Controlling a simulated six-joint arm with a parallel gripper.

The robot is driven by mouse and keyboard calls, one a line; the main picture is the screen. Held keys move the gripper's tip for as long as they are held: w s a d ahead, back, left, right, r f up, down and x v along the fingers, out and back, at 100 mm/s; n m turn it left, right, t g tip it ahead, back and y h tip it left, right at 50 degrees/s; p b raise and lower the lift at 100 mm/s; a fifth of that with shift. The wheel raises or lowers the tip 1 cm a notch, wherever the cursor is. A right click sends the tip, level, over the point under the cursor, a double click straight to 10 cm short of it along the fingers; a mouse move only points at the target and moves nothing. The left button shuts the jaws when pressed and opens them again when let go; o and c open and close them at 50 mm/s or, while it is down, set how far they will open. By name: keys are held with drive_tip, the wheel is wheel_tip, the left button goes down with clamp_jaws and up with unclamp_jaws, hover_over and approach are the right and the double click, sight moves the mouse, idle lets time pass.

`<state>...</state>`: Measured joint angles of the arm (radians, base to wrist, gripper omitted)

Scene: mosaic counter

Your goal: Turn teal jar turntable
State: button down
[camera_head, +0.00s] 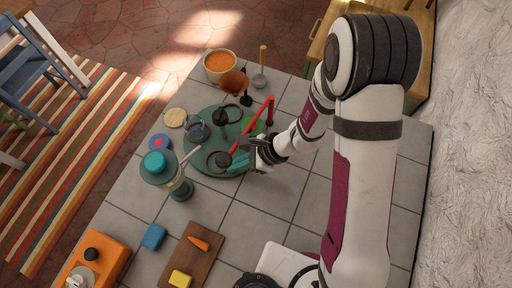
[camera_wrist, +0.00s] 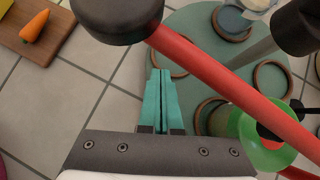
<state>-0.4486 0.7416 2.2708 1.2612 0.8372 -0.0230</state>
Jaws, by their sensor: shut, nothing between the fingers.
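The round teal-green turntable (camera_head: 203,160) lies on the tiled counter, and brown ring holders sit on its top. It also fills the upper right of the wrist view (camera_wrist: 210,85). A glass jar (camera_head: 196,129) stands at its left side. A red bar (camera_head: 245,142) with a dark knob (camera_head: 222,159) at one end crosses above it; the bar (camera_wrist: 215,75) also crosses the wrist view. My gripper (camera_head: 235,162) has its teal fingers together, empty, at the near right part of the turntable. In the wrist view the fingertips (camera_wrist: 161,72) are near the rim; I cannot tell whether they touch it.
A blender-like glass vessel with a teal lid (camera_head: 154,162) stands left of the turntable. A bowl of orange food (camera_head: 219,65) and a ladle (camera_head: 260,80) are behind. A wooden board (camera_head: 187,258) with a carrot lies in front. Bare tiles are free to the right.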

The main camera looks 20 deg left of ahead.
drive_tip(key=shift+s+a, duration=0.4)
drive_tip(key=shift+a, duration=0.1)
drive_tip(key=shift+s+a, duration=0.1)
idle(0.3)
drive_tip(key=d, duration=0.3)
drive_tip(key=shift+d+r, duration=0.25)
drive_tip(key=shift+r, duration=0.1)
drive_tip(key=s+d+r+n+t+h, duration=0.1)
drive_tip(key=s+d+r+n+h, duration=0.2)
drive_tip(key=d+r, duration=0.6)
drive_tip(key=s+d+r+n+t+h, duration=0.1)
drive_tip(key=d+r+n, duration=0.4)
drive_tip(key=d+r, duration=0.5)
drive_tip(key=s+d+h, duration=0.1)
drive_tip(key=s, duration=0.1)
drive_tip(key=shift+s+d+r+t+h, duration=0.15)
drive_tip(key=shift+s+d+t+h, duration=0.15)
drive_tip(key=shift+s+t+h, duration=0.1)
